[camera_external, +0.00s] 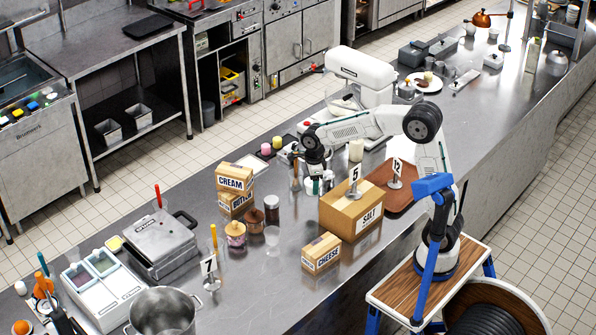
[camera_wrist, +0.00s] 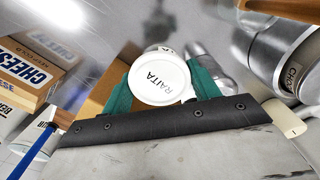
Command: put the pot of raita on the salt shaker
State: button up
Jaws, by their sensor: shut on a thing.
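The pot of raita (camera_wrist: 160,78) has a white lid lettered RAITA. In the wrist view it sits between the teal fingers of my gripper (camera_wrist: 161,88), which is shut on it. In the external view my gripper (camera_external: 317,186) is low over the counter, left of the salt box, and the pot is small and mostly covered by the fingers. I cannot make out a salt shaker for certain.
A salt box (camera_external: 367,219) bears a number 5 stand (camera_external: 354,186). The cheese box (camera_external: 321,253), cream box (camera_external: 236,177), jars and a glass (camera_external: 272,236) stand nearby. A white mixer (camera_external: 362,75) stands behind my arm.

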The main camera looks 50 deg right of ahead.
jog(key=w+d+r, duration=0.2)
jog(key=d+r, duration=0.8)
jog(key=r, duration=0.1)
send_over(328, 173)
jog(key=shift+n, duration=0.3)
notch_tip(328, 173, down, 9)
jog(key=shift+w+r, duration=0.1)
jog(key=o, duration=1)
notch_tip(328, 173, up, 12)
